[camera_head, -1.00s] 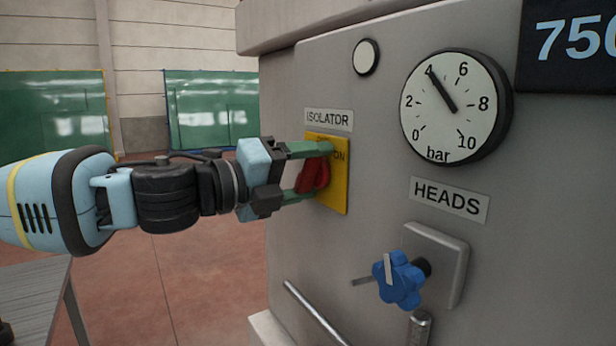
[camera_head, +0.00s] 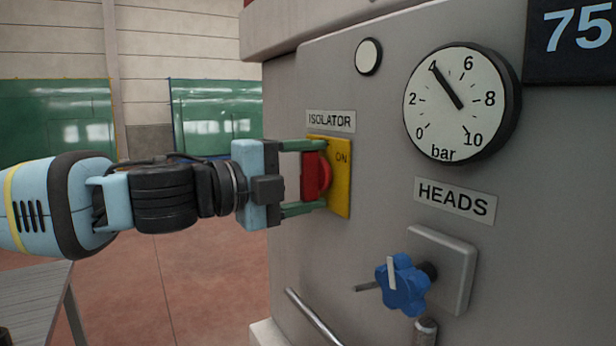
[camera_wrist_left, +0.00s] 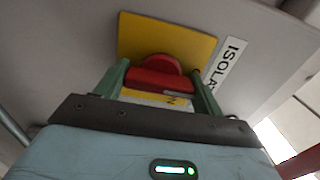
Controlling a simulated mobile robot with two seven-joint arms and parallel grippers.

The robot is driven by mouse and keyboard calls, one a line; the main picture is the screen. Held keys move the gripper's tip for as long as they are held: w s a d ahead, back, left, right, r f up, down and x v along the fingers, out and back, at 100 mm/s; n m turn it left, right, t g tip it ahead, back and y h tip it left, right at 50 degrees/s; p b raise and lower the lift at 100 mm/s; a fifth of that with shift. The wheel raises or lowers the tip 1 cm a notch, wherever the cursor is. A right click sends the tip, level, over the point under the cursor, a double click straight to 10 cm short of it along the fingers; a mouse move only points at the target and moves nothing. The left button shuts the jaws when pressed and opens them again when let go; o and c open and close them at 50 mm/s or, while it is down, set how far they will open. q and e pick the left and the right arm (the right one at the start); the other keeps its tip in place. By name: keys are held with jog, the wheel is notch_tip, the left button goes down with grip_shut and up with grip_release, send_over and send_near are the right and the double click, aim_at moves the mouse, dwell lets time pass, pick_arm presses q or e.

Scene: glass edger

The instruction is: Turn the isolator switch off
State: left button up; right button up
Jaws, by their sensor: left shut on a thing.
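The isolator switch is a red handle (camera_head: 309,177) on a yellow plate (camera_head: 341,190) fixed to the grey machine, under an ISOLATOR label (camera_head: 331,121). The word ON shows at the plate's upper right. My left gripper (camera_head: 322,176) reaches in from the left, one green finger above and one below the red handle, shut on it. The handle looks about upright in the head view. In the left wrist view the red handle (camera_wrist_left: 160,79) spans between both fingers, with the yellow plate (camera_wrist_left: 165,38) behind. My right gripper is not in view.
A bar gauge (camera_head: 459,103) points near 4. Below it, a blue star knob (camera_head: 404,285) by the HEADS label (camera_head: 455,198) sticks out from the panel. A metal rail (camera_head: 312,316) runs low on the machine. A grey table (camera_head: 38,295) stands at the lower left.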

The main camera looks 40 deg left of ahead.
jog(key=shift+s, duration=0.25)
pick_arm(q)
jog(key=o, duration=1)
jog(key=shift+c, duration=0.2)
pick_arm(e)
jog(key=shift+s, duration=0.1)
pick_arm(q)
jog(key=shift+s, duration=0.1)
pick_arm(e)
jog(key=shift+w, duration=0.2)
